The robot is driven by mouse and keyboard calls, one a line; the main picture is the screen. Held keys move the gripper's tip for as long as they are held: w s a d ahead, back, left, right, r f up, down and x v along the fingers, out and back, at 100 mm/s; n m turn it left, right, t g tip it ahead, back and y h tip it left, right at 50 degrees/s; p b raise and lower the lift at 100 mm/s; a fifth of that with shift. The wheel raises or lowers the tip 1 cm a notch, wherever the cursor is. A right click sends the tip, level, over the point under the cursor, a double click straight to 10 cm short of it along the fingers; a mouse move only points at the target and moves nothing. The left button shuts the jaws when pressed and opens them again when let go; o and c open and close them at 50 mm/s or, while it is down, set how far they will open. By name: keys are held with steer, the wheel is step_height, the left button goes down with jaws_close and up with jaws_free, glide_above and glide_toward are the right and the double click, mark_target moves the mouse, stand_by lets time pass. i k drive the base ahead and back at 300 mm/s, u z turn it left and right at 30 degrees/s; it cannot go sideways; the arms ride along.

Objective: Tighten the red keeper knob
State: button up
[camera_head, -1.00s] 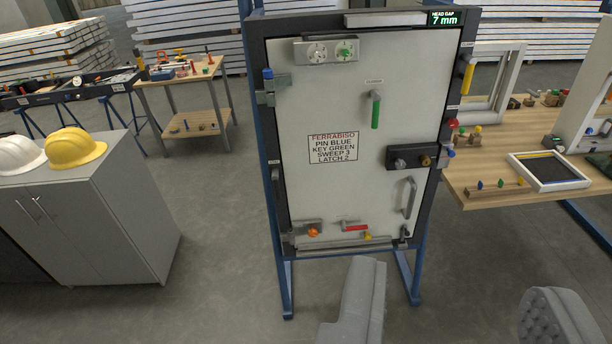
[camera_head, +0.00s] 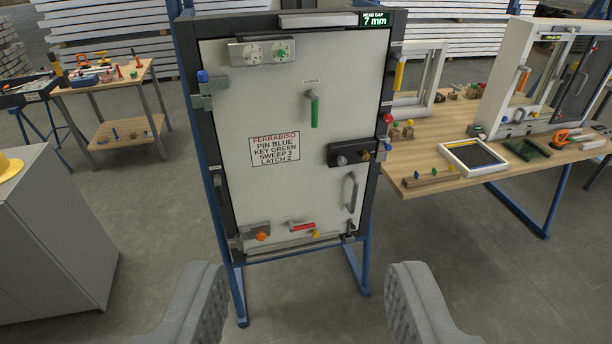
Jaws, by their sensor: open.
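The red keeper knob (camera_head: 387,119) sits on the right edge of the dark door frame (camera_head: 367,180), about mid-upper height. A blue-tipped part (camera_head: 388,146) shows just below it. The white door panel (camera_head: 265,105) stands upright in the frame and carries a printed label (camera_head: 274,148). My gripper (camera_head: 308,270) is open and empty, with its two grey padded fingers wide apart at the bottom of the view. It is in front of and below the door, apart from the knob. Nothing is between the fingers.
A display (camera_head: 374,19) at the top right of the frame reads 7 mm. A wooden bench (camera_head: 430,130) with small parts and window frames stands close on the right. A grey cabinet (camera_head: 50,240) is at left. The floor before the door is clear.

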mark_target(388, 119)
steer(key=z, duration=1.25)
steer(key=i, duration=1.3)
steer(key=u, duration=1.15)
